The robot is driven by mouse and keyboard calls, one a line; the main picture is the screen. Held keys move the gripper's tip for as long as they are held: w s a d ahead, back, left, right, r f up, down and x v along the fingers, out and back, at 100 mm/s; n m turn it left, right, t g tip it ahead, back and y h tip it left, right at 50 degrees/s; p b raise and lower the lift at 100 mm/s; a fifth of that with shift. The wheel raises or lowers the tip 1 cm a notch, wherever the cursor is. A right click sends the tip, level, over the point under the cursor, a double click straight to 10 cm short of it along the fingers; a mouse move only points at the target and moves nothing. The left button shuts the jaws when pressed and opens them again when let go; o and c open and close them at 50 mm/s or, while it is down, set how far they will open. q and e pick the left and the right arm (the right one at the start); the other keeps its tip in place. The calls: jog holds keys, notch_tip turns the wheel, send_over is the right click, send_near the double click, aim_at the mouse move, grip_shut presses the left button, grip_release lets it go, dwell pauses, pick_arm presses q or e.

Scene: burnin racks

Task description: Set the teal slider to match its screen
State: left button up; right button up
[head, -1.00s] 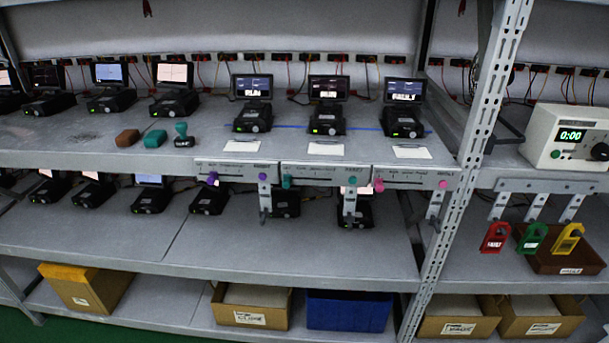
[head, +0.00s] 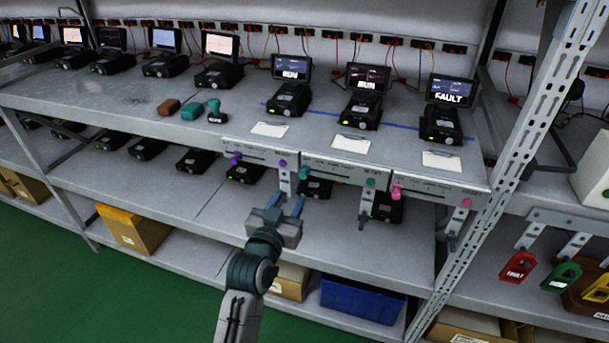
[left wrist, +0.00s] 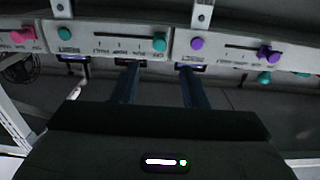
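The teal slider's knob (head: 305,172) sits at the left end of the slot on the middle panel (head: 338,176). A teal dot (head: 371,182) marks that panel's right end. The wrist view looks upside down: there the knob (left wrist: 160,42) is right and the dot (left wrist: 65,33) left. The middle device's screen (head: 366,80) appears to read RUN. My left gripper (head: 286,204) is open and empty, below and in front of the panels, apart from the knob. In the wrist view its fingers (left wrist: 158,78) stand apart beneath the teal panel. My right gripper is not in view.
A purple slider knob (head: 236,158) is left of the teal one, a pink knob (head: 396,191) right. Metal brackets hang below the panels. A rack post (head: 510,165) stands at right. Red (head: 517,266) and green (head: 562,277) tags hang beyond it. Free space lies before the shelf.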

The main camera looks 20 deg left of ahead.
aim_at(302, 176)
pick_arm(q)
jog(key=w+p, duration=0.1)
jog(key=w, duration=0.3)
jog(key=w+p, duration=0.1)
jog(key=w, duration=0.2)
jog(key=shift+w+d, duration=0.2)
jog(key=shift+w, duration=0.7)
grip_shut()
